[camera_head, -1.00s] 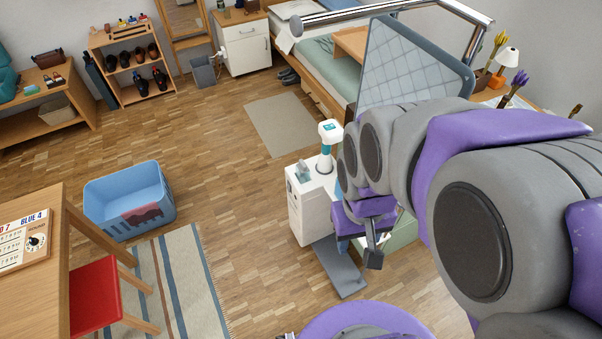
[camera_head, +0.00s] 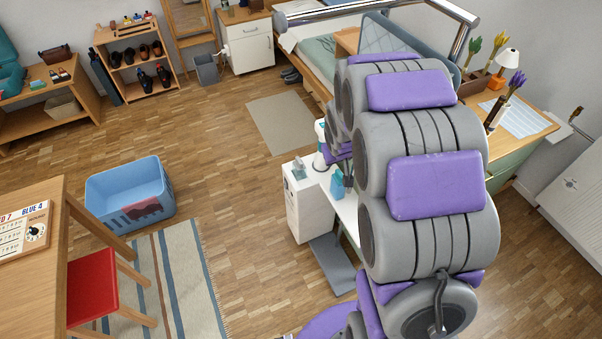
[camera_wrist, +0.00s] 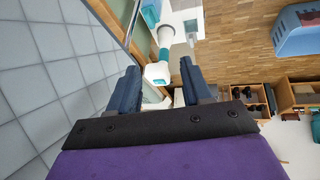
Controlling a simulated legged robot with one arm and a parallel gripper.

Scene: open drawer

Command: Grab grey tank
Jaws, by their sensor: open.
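My gripper (camera_wrist: 157,88) is open in the wrist view, its two dark blue fingers apart with nothing held between them. A white and teal device (camera_wrist: 158,72) shows beyond and between the fingertips; the gap to it is hard to judge. In the head view, the device (camera_head: 320,148) stands on a white cart (camera_head: 305,212), partly covered by my arm. My gripper is mostly hidden behind my arm there. I cannot identify a grey tank for certain in either view.
A tiled panel (camera_wrist: 55,75) fills the wrist view's left side. A blue basket (camera_head: 130,195) lies on the floor. Open floor lies left of the cart.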

